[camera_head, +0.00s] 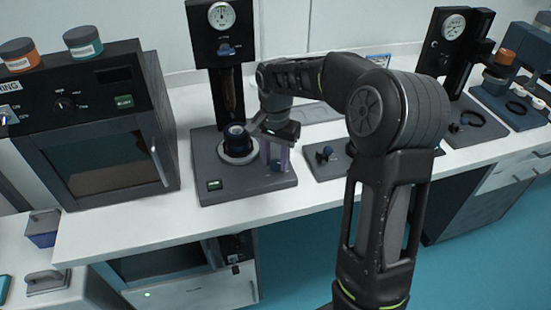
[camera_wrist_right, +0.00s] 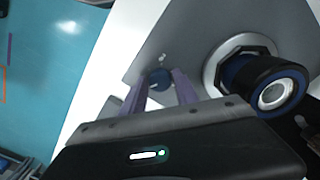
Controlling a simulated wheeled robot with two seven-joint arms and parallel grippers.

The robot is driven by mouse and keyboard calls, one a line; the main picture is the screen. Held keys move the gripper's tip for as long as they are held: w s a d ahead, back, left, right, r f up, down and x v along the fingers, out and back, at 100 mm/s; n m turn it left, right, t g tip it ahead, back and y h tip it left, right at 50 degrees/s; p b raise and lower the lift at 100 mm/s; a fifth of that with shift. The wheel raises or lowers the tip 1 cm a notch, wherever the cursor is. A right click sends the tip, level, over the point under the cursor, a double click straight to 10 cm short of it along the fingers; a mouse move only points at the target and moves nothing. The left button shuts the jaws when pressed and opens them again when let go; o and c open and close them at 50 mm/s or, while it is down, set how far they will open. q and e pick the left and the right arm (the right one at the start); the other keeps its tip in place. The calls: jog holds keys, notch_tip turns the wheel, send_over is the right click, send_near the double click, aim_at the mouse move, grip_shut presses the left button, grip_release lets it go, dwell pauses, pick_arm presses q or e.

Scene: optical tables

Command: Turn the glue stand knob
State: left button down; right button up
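The stand (camera_head: 208,172) that my right arm reaches has a dark grey base, a black column and a round gauge on top. A dark round cup-like part sits on its base, and shows large with a blue ring in the wrist view (camera_wrist_right: 270,85). My right gripper (camera_head: 276,163) points down over the base, right of that part. In the wrist view a small dark blue knob (camera_wrist_right: 158,79) lies between its two purple fingertips. The fingers are apart, one on each side of the knob. I cannot tell whether they touch it. My left gripper is out of view.
A black oven-like box (camera_head: 100,130) with two jars on top stands left of the stand. A small plate with a blue knob (camera_head: 325,153) lies to the right. A second gauge stand (camera_head: 454,60) is farther right. The white table's front edge is close.

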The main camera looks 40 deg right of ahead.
aim_at(275, 163)
jog(key=o, duration=0.3)
notch_tip(275, 163, up, 8)
jog(key=shift+f, duration=0.1)
dwell(0.5)
dwell(0.4)
